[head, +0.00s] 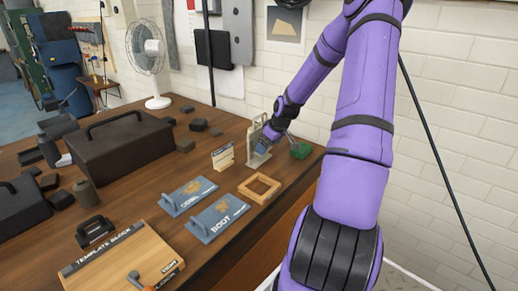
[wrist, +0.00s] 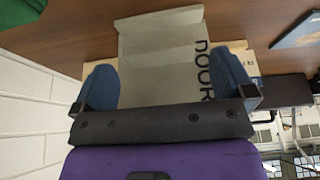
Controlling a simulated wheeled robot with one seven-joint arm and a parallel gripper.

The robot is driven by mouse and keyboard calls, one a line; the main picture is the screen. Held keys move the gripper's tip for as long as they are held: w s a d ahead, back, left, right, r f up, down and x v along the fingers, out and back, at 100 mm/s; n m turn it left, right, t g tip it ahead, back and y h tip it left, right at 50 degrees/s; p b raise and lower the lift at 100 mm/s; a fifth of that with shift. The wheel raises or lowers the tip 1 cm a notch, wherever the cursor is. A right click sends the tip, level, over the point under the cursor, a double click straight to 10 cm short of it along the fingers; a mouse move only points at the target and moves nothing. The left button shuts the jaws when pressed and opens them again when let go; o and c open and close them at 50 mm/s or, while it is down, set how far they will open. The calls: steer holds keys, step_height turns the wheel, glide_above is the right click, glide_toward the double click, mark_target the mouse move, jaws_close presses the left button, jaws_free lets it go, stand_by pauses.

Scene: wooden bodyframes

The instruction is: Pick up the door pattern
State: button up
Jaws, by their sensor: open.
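The door pattern (head: 257,157) is a pale beige panel standing near the back right of the wooden bench in the head view. In the wrist view the door pattern (wrist: 160,60) shows dark lettering that reads DOOR, and it lies between my two blue finger pads. My gripper (wrist: 167,82) is open around the panel, with a visible gap beside the left pad; contact at the right pad is unclear. In the head view my gripper (head: 261,136) is at the panel's upper part, and my arm comes down from the upper right.
A small wooden frame (head: 251,196) and two blue lettered patterns (head: 218,216) (head: 188,196) lie in front of the door pattern. A small sign (head: 223,157) stands left of it, a green block (head: 300,150) right. A dark toolbox (head: 120,150) stands farther left.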

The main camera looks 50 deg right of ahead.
steer(key=x, duration=0.4)
steer(key=shift+w+d+f, duration=0.1)
steer(key=shift+f, duration=0.15)
steer(key=shift+c, duration=0.2)
steer(key=c, duration=0.8)
steer(key=shift+r, duration=0.1)
